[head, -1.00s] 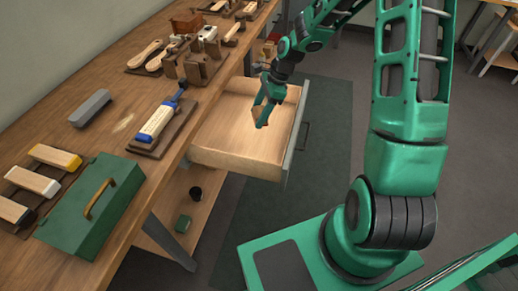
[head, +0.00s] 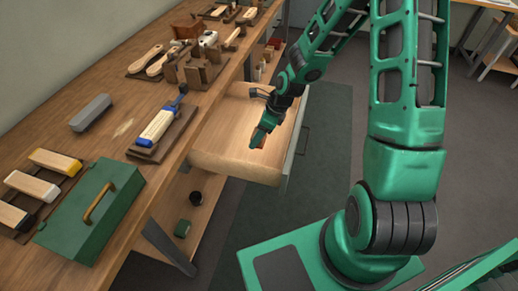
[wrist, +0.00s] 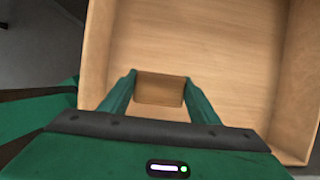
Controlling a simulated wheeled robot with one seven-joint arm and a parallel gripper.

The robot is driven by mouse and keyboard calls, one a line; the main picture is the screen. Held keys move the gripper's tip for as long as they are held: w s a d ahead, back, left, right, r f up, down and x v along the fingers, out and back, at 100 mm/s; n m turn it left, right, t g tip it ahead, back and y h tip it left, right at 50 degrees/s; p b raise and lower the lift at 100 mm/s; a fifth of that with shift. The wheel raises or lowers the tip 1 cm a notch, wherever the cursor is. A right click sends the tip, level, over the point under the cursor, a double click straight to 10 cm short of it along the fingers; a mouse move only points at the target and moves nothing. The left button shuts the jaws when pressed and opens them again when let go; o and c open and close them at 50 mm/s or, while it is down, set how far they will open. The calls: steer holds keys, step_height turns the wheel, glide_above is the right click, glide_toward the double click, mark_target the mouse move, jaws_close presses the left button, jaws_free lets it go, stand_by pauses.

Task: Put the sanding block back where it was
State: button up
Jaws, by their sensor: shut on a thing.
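My gripper (head: 260,139) is shut on a small brown block, which I take to be the sanding block (wrist: 159,89). In the wrist view the block sits between the two green fingertips. In the head view only a small brown-orange part of it shows at the fingertips. The open wooden drawer (head: 225,168) is under the workbench's right edge, and the gripper points down into it. The drawer's pale floor also shows in the wrist view (wrist: 215,50) and looks empty around the block. I cannot tell whether the block touches the floor.
A lower shelf (head: 165,205) holds a dark cup and a green block.

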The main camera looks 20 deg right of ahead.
mark_target(254, 153)
steer(key=shift+f, duration=3.4)
steer(key=shift+f, duration=0.35)
